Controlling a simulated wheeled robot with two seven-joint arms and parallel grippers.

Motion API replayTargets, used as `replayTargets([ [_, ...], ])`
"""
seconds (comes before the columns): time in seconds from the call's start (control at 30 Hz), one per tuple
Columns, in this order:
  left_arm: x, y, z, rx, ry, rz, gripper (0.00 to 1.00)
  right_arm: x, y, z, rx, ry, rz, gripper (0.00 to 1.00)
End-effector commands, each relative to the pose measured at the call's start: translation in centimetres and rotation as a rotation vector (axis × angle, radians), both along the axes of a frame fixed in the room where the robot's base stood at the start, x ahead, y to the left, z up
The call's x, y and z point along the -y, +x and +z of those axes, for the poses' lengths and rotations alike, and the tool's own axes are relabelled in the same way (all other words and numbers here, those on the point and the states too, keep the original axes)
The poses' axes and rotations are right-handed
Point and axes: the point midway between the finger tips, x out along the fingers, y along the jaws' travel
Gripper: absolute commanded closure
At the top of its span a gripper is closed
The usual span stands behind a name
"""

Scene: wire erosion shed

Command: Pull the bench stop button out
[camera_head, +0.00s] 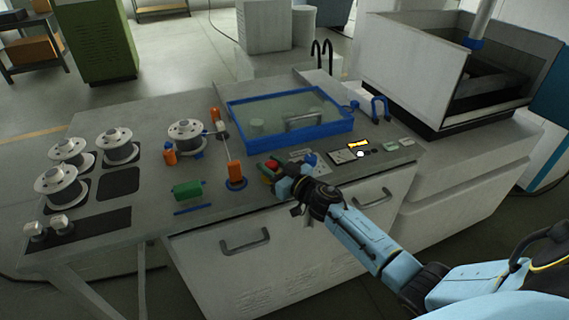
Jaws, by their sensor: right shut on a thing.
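The bench stop button (271,165) is a small red button near the front edge of the grey bench, in the middle of the head view. My right gripper (280,177) is right at it and shut on it. The gripper and wrist partly cover the button, so how far out it stands cannot be told. My right arm comes in from the lower right. My left gripper does not show.
A blue-framed tray (290,142) lies behind the button. An orange post (235,172) and a green block (187,191) stand to its left. Several wire spools (118,146) sit further left. A small control panel (347,155) lies to the right. A large open-topped tank (415,72) stands at the back right.

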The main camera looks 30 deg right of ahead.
Motion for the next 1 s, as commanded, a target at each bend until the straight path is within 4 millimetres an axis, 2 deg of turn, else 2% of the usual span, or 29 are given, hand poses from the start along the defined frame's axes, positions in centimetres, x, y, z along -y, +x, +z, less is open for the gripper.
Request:
replayTargets([
  [0.03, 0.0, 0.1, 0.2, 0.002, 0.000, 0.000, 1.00, -0.2, 0.3, 0.5, 0.007, -0.002, 0.005, 1.00],
  [0.27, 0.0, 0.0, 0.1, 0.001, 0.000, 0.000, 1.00, -0.3, 0.4, 0.5, 0.010, -0.003, 0.008, 1.00],
  [0.3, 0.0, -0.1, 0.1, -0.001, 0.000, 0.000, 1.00, -0.3, 0.4, 0.6, 0.011, -0.003, 0.007, 0.64],
  [0.47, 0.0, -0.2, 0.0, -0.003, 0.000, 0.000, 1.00, -0.2, 0.3, 0.5, 0.009, -0.002, 0.005, 0.44],
  [0.77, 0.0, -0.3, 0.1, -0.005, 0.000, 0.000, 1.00, -0.2, 0.1, 0.3, 0.006, -0.003, 0.004, 0.44],
  [0.87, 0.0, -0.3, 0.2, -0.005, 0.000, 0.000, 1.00, 0.0, -0.5, 0.3, 0.005, -0.002, 0.004, 0.44],
  [1.0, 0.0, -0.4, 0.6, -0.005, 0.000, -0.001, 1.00, 0.5, -2.6, 0.3, 0.003, -0.003, 0.004, 0.44],
])
